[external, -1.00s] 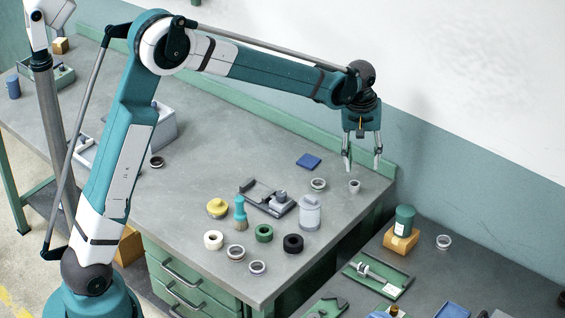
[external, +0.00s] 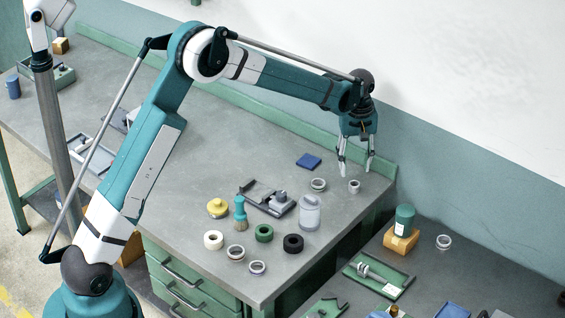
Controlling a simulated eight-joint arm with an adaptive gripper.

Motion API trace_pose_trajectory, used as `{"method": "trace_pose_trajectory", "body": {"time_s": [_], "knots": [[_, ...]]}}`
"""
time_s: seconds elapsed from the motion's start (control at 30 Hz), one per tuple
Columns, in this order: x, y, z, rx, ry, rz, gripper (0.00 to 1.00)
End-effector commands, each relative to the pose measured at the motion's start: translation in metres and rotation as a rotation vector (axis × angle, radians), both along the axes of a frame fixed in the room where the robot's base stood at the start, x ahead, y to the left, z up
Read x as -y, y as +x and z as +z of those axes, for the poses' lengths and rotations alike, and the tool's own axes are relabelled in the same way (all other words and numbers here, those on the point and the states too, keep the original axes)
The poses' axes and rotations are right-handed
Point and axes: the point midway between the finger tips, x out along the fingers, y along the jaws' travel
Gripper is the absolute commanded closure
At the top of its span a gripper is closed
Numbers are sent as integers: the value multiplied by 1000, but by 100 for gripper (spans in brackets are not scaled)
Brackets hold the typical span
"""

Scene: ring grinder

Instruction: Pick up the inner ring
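A small metallic ring (external: 354,186) lies flat near the back right corner of the bench, likely the inner ring. A wider metallic ring (external: 318,184) lies to its left. Two more metallic rings, one (external: 235,252) and another (external: 257,268), lie near the front edge. The picture does not mark which is the inner ring. My gripper (external: 356,172) points down with its fingers apart and nothing between them. Its tips appear just above the small ring, one to each side; the exact height is hard to tell.
A blue block (external: 309,161), a dark fixture (external: 263,197), a grey cylinder (external: 309,213) and a teal-handled brush (external: 240,213) stand left of my gripper. White (external: 213,240), green (external: 264,233) and black (external: 293,243) rings lie in front. A green rail (external: 300,124) borders the back.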

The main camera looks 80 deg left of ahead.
Motion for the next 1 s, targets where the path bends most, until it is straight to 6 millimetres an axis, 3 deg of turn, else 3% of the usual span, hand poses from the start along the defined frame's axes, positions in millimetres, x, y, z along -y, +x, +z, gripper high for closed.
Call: {"method": "trace_pose_trajectory", "body": {"time_s": [0.2, 0.53, 1.0], "knots": [[0, 0, -2, 0, 0, 0, 60], [0, 1, -25, 0, 0, -1, 60], [0, 1, -31, 0, 0, -1, 60]]}}
